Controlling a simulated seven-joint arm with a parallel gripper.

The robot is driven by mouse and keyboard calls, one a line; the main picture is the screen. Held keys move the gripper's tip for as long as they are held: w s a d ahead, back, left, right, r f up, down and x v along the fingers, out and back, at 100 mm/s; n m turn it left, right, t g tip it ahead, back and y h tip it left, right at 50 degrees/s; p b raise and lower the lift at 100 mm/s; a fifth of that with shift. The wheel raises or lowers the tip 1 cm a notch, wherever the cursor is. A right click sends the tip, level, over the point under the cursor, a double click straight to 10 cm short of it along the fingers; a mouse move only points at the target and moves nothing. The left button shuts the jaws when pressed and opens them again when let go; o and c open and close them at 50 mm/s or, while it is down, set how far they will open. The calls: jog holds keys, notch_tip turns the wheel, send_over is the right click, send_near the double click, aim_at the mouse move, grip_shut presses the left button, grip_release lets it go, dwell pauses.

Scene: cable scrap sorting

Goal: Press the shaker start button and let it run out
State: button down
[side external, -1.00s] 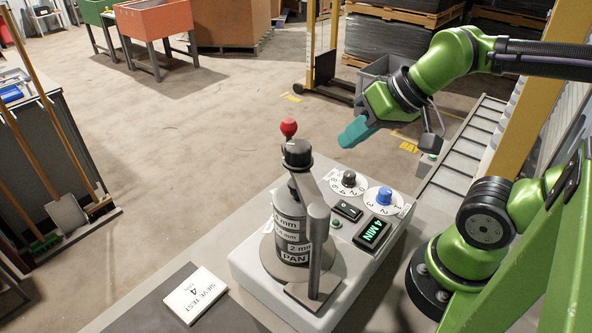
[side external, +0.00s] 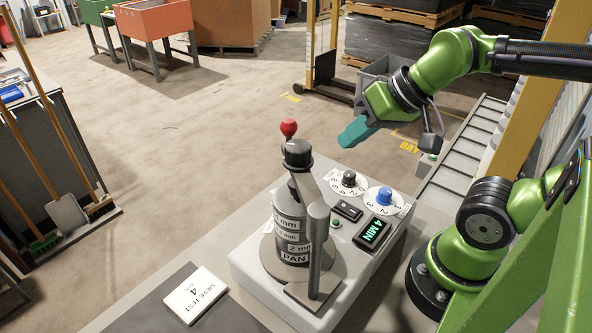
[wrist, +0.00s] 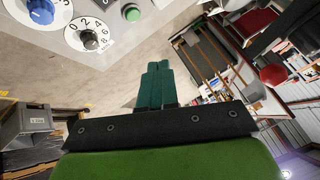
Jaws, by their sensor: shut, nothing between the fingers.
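The shaker (side external: 250,262) is a light grey box carrying a clamped sieve stack (side external: 290,222) with a PAN label and a red ball-topped lever. A small green button (side external: 336,223) sits on its top panel, beside a black rocker switch (side external: 348,210). The green button also shows in the wrist view (wrist: 132,13) at the top edge. A lit display (side external: 372,234) reads 4 MIN. My gripper (side external: 346,139) is shut and empty, raised above and beyond the panel, apart from the button. Its teal fingers are together in the wrist view (wrist: 158,66).
A black dial (side external: 349,179) and a blue dial (side external: 384,196) stand on the panel between button and gripper. The stack and its clamp post (side external: 316,250) rise to the panel's left. A white SIEVE TEST card (side external: 196,295) lies at front left. A roller conveyor (side external: 464,150) runs at right.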

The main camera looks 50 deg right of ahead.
jog(key=w+f+m+g+y, duration=0.4)
jog(key=w+f+m+y, duration=0.1)
jog(key=m, duration=0.3)
jog(key=shift+w+d+f+m+y, duration=0.2)
jog(key=shift+w+d+m+y, duration=0.1)
jog(key=shift+w+y, duration=0.55)
jog(key=shift+f, duration=0.1)
jog(key=shift+f, duration=4.35)
jog(key=shift+f, duration=0.15)
jog(key=shift+f, duration=0.25)
